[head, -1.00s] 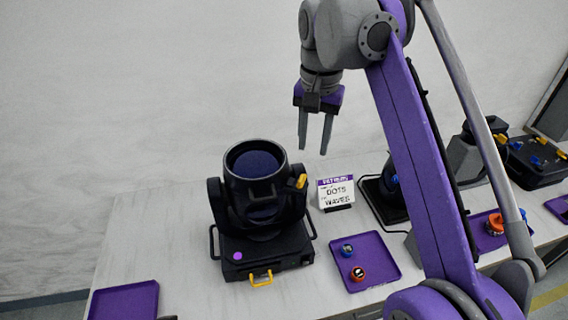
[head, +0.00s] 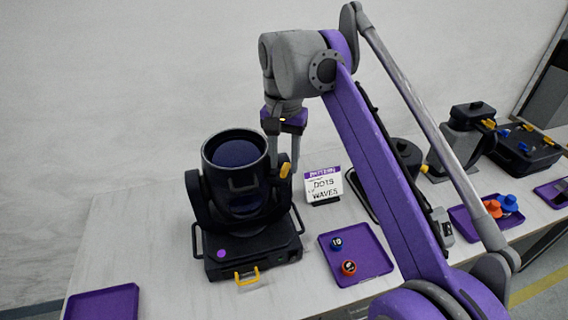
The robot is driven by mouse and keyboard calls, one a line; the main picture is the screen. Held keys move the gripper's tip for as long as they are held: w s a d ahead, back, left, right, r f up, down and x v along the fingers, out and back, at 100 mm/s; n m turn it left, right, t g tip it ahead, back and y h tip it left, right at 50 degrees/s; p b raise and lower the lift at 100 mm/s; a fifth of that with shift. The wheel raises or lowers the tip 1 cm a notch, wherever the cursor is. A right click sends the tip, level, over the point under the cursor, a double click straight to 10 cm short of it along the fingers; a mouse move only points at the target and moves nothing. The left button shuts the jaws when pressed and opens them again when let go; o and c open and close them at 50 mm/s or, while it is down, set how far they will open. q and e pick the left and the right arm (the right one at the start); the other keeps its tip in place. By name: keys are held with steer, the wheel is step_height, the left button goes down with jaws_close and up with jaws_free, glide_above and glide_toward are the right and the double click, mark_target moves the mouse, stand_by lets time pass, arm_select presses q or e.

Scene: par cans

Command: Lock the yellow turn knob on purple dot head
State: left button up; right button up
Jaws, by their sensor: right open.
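The purple dot head (head: 236,200) is a black moving-head lamp on the table at centre left. A purple dot (head: 221,253) marks the front of its base. The yellow turn knob (head: 285,170) sits on the right side of its yoke. A yellow handle (head: 246,276) is at the base front. My right gripper (head: 284,165) is open and empty, pointing down just behind the knob. Its left finger is partly hidden by the lamp, and I cannot tell whether it touches the knob. My left gripper is not in view.
A sign reading DOTS WAVES (head: 325,186) stands right of the head. A purple tray (head: 375,256) holds a blue and an orange piece. Another purple tray (head: 103,303) lies at front left. Other black devices (head: 524,150) with yellow knobs stand at far right.

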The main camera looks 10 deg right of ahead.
steer(key=shift+f, duration=0.2)
steer(key=shift+c, duration=0.2)
jaws_close()
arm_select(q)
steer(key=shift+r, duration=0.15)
arm_select(e)
steer(key=n+p, duration=0.2)
steer(key=n, duration=0.1)
steer(key=shift+r+n, duration=0.15)
steer(key=shift+n, duration=0.15)
steer(key=n+p, duration=0.2)
steer(key=n, duration=0.2)
steer(key=shift+p, duration=0.35)
steer(key=n+p, duration=0.1)
steer(key=n, duration=0.5)
steer(key=shift+p, duration=0.4)
arm_select(q)
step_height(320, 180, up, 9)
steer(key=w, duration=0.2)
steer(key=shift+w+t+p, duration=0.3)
steer(key=shift+p, duration=0.15)
arm_select(e)
steer(key=n, duration=0.4)
steer(key=shift+n, duration=0.3)
